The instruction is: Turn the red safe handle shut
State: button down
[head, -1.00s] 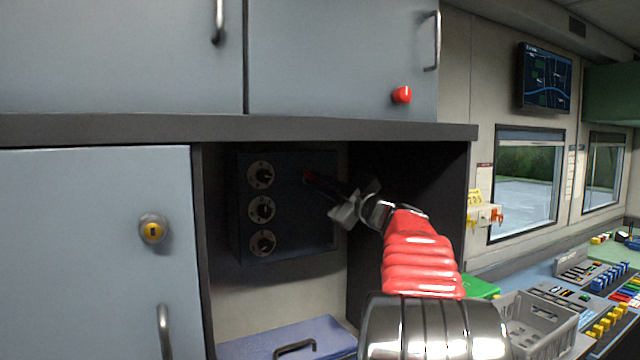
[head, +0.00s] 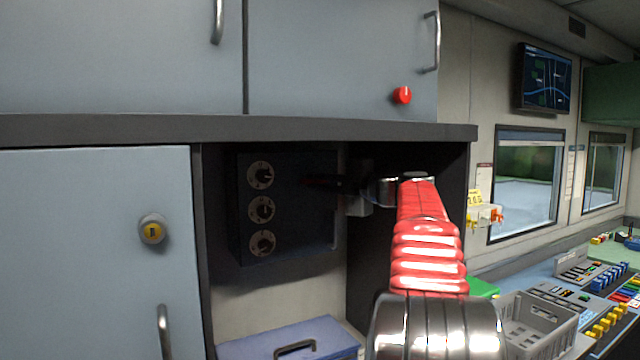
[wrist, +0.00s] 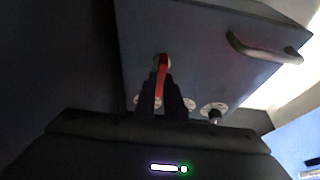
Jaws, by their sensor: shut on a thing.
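The dark safe (head: 290,225) sits inside the open cabinet bay, with three round dials on the left of its front. Its red handle (head: 316,182) is at the upper right of that front, dim and partly hidden by my gripper (head: 338,184). In the wrist view the red handle (wrist: 162,70) runs from a round pivot down between my dark fingers, and my gripper (wrist: 161,88) is shut on it. The handle looks about level in the head view.
A shelf edge (head: 270,128) runs just above the bay, and a dark side wall (head: 430,165) stands right of it. A blue case (head: 290,337) lies below the safe. A grey crate (head: 540,325) and a control desk are at the right.

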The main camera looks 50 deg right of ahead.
jog(key=shift+f, duration=0.3)
jog(key=c, duration=2.1)
grip_release()
jog(key=shift+o, duration=1.3)
jog(key=shift+r, duration=0.1)
jog(key=shift+r, duration=0.1)
jog(key=s+d, duration=0.1)
jog(key=s, duration=1.2)
jog(key=shift+s, duration=0.35)
jog(key=shift+d, duration=0.1)
